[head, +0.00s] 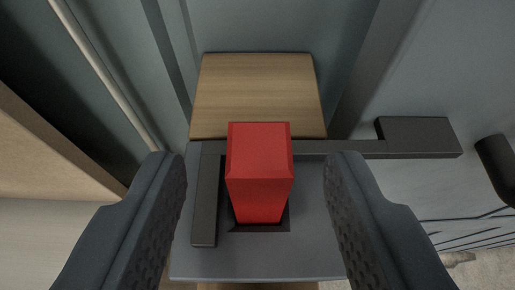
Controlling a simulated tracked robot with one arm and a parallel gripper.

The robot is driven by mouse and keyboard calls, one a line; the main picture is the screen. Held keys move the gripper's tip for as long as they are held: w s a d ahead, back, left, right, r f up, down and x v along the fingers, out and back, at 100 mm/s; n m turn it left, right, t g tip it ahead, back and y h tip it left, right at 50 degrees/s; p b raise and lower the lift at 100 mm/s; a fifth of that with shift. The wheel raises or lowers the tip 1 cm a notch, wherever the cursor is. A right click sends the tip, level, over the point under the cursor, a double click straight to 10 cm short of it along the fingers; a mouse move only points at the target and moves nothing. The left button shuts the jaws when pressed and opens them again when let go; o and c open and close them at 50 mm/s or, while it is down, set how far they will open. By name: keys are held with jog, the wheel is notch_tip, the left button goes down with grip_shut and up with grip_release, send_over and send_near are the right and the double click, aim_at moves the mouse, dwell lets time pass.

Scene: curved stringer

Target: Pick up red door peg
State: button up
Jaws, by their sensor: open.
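The red door peg (259,172) is a red block standing in a dark square recess of a grey plate (207,262), in the middle of the head view. My gripper (256,165) is open, with one dark textured finger on each side of the peg. Gaps show between the peg and both fingers, so neither appears to touch it. The peg's lower end is hidden in the recess.
A dark bar (205,205) runs left of the peg and behind it to the right, ending in a dark block (417,132). A wooden block (258,95) lies behind the peg. A wooden panel (50,150) is at left, and a dark cylinder (496,165) at right.

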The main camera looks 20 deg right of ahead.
aim_at(254, 130)
jog(key=shift+x, duration=2.75)
grip_shut()
